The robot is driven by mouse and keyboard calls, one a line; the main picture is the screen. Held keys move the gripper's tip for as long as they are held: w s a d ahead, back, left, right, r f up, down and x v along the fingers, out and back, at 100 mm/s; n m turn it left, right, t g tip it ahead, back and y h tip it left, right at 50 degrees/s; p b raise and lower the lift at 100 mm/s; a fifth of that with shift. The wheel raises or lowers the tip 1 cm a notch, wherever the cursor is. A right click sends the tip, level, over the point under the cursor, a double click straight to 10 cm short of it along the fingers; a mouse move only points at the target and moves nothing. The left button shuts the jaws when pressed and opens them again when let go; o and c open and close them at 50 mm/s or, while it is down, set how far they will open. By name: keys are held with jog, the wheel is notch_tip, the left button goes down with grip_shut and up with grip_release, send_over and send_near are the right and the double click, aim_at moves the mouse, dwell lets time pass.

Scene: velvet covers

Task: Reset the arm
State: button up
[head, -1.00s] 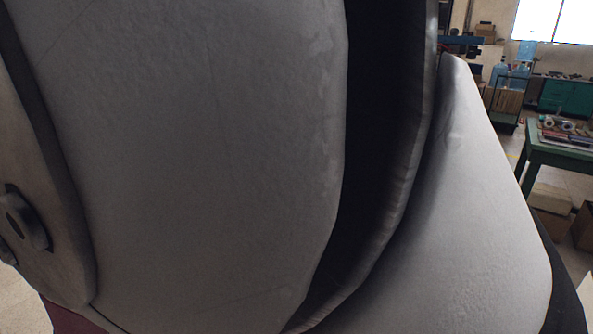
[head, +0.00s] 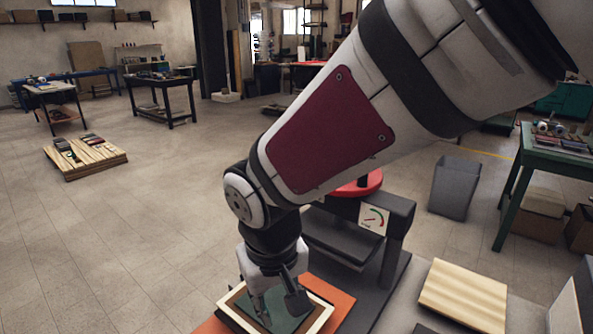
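My arm, with white and grey links and a dark red panel, reaches from the upper right down to the lower middle of the head view. My gripper (head: 279,308) hangs at its end, pointing down, with its two fingers apart and nothing visible between them. It is over a tray-like frame (head: 317,321) with a pale rim and a dark green inside. The frame sits on an orange surface (head: 339,299). I cannot tell whether the fingertips touch the green inside.
A dark stand (head: 397,222) with a red round top (head: 360,184) and a dial card (head: 373,219) is close behind my gripper. A striped wooden board (head: 463,292) lies to the right. A grey bin (head: 453,188) and a green table (head: 562,151) stand farther right. The floor at left is mostly open.

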jog(key=s+d+r+m+p, duration=0.1)
jog(key=s+d+r+p, duration=0.1)
jog(key=d+r, duration=0.45)
jog(key=s+d+r+m+p, duration=0.1)
jog(key=s+d+r+m, duration=0.15)
jog(key=d+r, duration=0.35)
jog(key=s+d+r+m+t+p, duration=0.2)
jog(key=s+d+r+p, duration=0.1)
jog(key=s+d, duration=0.6)
jog(key=shift+s+d+r, duration=0.4)
jog(key=shift+s+r, duration=0.25)
jog(key=shift+s, duration=0.05)
